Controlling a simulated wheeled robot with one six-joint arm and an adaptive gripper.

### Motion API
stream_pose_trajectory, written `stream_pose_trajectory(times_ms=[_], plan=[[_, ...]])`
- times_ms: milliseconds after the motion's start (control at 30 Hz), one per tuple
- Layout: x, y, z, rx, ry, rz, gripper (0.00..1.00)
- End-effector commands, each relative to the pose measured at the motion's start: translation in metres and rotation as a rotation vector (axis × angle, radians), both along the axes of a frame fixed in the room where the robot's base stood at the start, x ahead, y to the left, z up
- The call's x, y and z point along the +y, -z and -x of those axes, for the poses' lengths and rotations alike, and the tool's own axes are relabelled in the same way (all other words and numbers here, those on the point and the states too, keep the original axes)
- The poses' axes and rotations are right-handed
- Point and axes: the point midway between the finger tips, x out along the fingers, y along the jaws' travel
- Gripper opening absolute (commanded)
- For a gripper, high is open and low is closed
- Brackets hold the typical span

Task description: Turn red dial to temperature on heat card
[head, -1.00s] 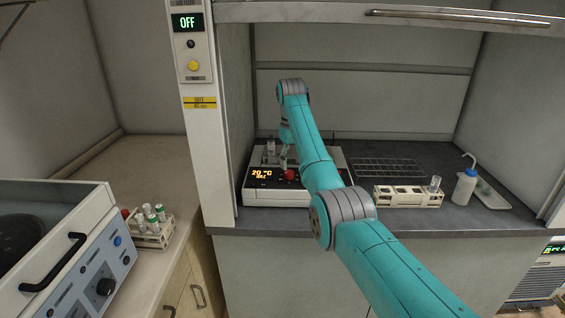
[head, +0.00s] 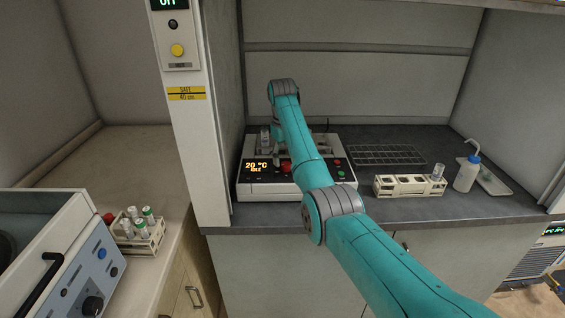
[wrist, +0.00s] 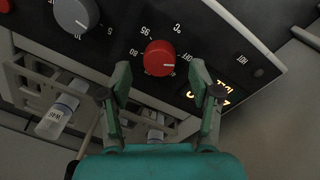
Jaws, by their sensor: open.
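The red dial (wrist: 160,58) is on the dark front panel of a white heater unit (head: 250,190). In the wrist view its white pointer line faces right, toward the OFF mark; 80 and 95 are printed at its left. The dial also shows in the head view (head: 286,168). The display (head: 257,167) reads 20 °C with a small word under it. My gripper (wrist: 161,75) is open, its two fingertips at either side of the dial's near edge, with gaps that look clear; I cannot tell its depth to the panel. I see no heat card.
A grey dial (wrist: 76,14) is beside the red one in the wrist view. A vial rack (head: 410,187), wire rack (head: 385,154) and wash bottle (head: 467,174) stand to the right in the hood. The hood's post (head: 190,130) is close at left.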

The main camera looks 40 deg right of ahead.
Motion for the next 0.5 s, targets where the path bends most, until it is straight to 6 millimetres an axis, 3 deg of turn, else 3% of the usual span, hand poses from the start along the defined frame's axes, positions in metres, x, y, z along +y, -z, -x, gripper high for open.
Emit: stream_pose_trajectory(times_ms=[200, 500], plan=[[-0.005, 0.020, 0.003, 0.000, 0.001, 0.000, 0.63], [-0.006, 0.024, 0.003, -0.001, 0.001, 0.000, 0.63]])
